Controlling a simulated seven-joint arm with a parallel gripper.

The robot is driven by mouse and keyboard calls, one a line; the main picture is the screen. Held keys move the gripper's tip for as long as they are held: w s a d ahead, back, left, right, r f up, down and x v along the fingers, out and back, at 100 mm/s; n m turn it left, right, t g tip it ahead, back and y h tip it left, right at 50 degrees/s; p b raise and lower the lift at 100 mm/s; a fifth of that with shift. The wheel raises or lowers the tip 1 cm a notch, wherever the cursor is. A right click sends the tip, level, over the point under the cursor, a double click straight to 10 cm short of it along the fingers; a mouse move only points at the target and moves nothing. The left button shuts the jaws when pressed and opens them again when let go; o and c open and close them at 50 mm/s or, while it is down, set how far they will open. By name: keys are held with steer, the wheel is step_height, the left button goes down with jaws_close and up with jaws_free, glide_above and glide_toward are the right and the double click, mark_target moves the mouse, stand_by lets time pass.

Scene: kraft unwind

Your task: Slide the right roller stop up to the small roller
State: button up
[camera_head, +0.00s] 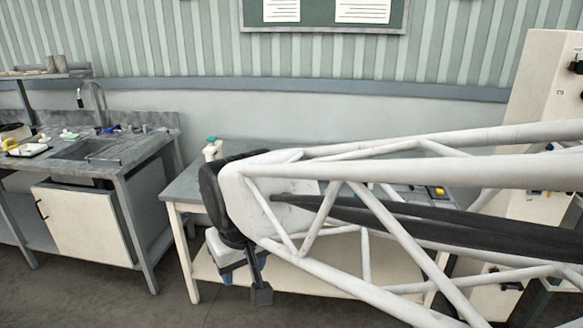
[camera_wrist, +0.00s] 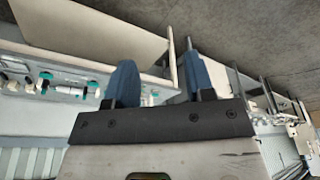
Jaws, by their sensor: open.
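My gripper (camera_head: 237,270) hangs low in front of the grey-topped bench (camera_head: 188,188) in the head view. In the wrist view my gripper (camera_wrist: 160,78) shows two blue fingers spread apart, with nothing between them. I cannot make out the right roller stop or the small roller in either view. My white truss arm covers much of the bench in the head view. The wrist view looks upside down, and small teal and grey parts (camera_wrist: 46,82) show at its left, too small to name.
A sink bench (camera_head: 95,155) with a white cupboard door stands at the left. A white bottle with a green cap (camera_head: 212,148) stands on the grey-topped bench. A cream cabinet (camera_head: 543,95) with dark knobs stands at the right. Floor between the benches is clear.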

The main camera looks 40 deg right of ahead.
steer(key=w+d+r+m, duration=0.1)
steer(key=w+d+r, duration=0.2)
steer(key=w+d, duration=0.55)
steer(key=w+d+r+m, duration=0.15)
steer(key=w+d, duration=0.35)
steer(key=w, duration=0.7)
steer(key=w+d+f+m+h, duration=0.1)
steer(key=w+d, duration=0.7)
steer(key=d, duration=0.2)
steer(key=w+d+m, duration=0.1)
steer(key=w+d, duration=0.6)
steer(key=d, duration=0.2)
steer(key=w+d+f+m, duration=0.1)
steer(key=w+d+f, duration=0.15)
steer(key=d, duration=0.65)
steer(key=w+d+f+h, duration=0.1)
steer(key=w+d+f, duration=0.15)
steer(key=d, duration=0.55)
steer(key=w+d+f+m, duration=0.1)
steer(key=w+d+f, duration=0.15)
steer(key=d, duration=0.65)
steer(key=d+f, duration=0.4)
steer(key=d, duration=0.4)
steer(key=s+d+f+m, duration=0.1)
steer(key=d+f, duration=0.4)
steer(key=d, duration=0.4)
steer(key=s+d+f+m+h, duration=0.1)
steer(key=d+f, duration=0.4)
steer(key=d, duration=0.3)
steer(key=shift+s+d, duration=0.2)
